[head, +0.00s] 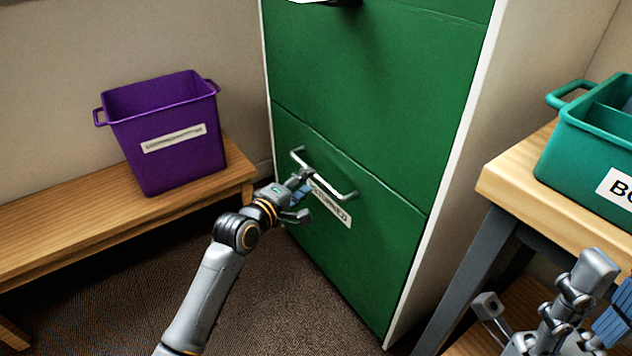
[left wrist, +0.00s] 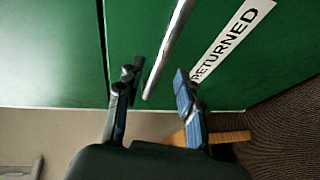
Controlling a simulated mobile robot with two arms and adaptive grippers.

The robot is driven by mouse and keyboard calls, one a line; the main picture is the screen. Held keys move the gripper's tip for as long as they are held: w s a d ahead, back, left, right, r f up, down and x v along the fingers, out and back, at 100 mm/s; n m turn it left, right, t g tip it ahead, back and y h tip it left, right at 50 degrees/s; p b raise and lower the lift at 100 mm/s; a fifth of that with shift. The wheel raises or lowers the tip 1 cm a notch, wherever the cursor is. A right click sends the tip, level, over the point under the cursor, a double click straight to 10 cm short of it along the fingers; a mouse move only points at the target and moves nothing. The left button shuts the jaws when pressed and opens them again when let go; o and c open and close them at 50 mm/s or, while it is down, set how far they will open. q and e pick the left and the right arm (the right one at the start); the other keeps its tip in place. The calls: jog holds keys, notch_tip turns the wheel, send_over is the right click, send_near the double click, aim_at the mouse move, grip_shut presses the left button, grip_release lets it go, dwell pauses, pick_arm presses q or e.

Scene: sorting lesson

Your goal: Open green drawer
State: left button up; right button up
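The green drawer (head: 385,235) is the lower front of a tall green cabinet, flush and shut. It has a silver bar handle (head: 326,174) and a white "RETURNED" label (head: 333,208). My left gripper (head: 303,197) is at the handle's left part, with its fingers apart. In the left wrist view, the handle bar (left wrist: 168,48) runs down to between the open fingertips (left wrist: 155,80), and I see no clear contact. The label also shows there (left wrist: 232,40). My right gripper (head: 542,288) is at the bottom right, fingers spread and empty, partly cut off by the frame edge.
A purple bin (head: 180,172) stands on a wooden bench (head: 70,215) at left. A teal divided caddy (head: 570,165) stands on a wooden table (head: 510,175) at right. Another green drawer (head: 370,90) is above. Dark carpet (head: 300,310) in front is clear.

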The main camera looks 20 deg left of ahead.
aim_at(316, 175)
pick_arm(q)
jog(key=b+x, duration=0.1)
jog(key=x, duration=0.4)
jog(key=shift+w+d+b, duration=0.1)
jog(key=shift+w+b, duration=0.05)
jog(key=shift+b, duration=0.2)
grip_shut()
